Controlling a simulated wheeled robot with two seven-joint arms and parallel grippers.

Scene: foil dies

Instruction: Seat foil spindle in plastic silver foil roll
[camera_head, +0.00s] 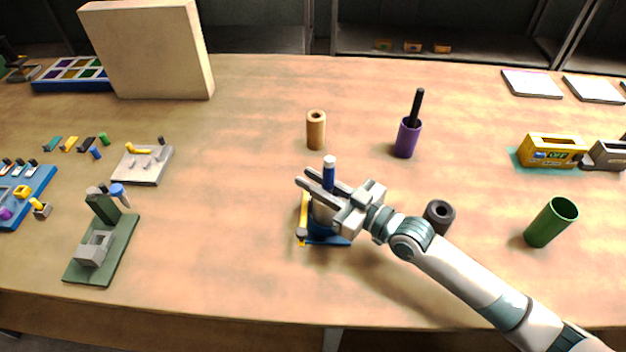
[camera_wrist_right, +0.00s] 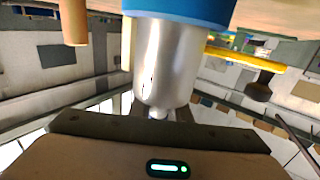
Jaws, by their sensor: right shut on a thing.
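My right gripper (camera_head: 316,181) is over a small blue stand (camera_head: 338,241) at mid-table, its fingers on either side of a slim blue piece with a pale top (camera_head: 329,172), which looks like the foil spindle. It is shut on this piece, which stands upright. A silver cylinder, probably the foil roll (camera_wrist_right: 165,60), shows below the gripper, with a blue part (camera_wrist_right: 185,8) beneath it; this wrist view looks upside down. A small pale nub (camera_wrist_right: 158,113) is at the cylinder's upper end. How deep the spindle sits is hidden. My left gripper is not in view.
A yellow bar (camera_head: 304,208) with a dark end is on the stand's left side. A brown tube (camera_head: 316,130) and a purple holder (camera_head: 407,138) stand behind. A dark ring (camera_head: 439,212) is by my right arm; a green cup (camera_head: 551,222) is further right.

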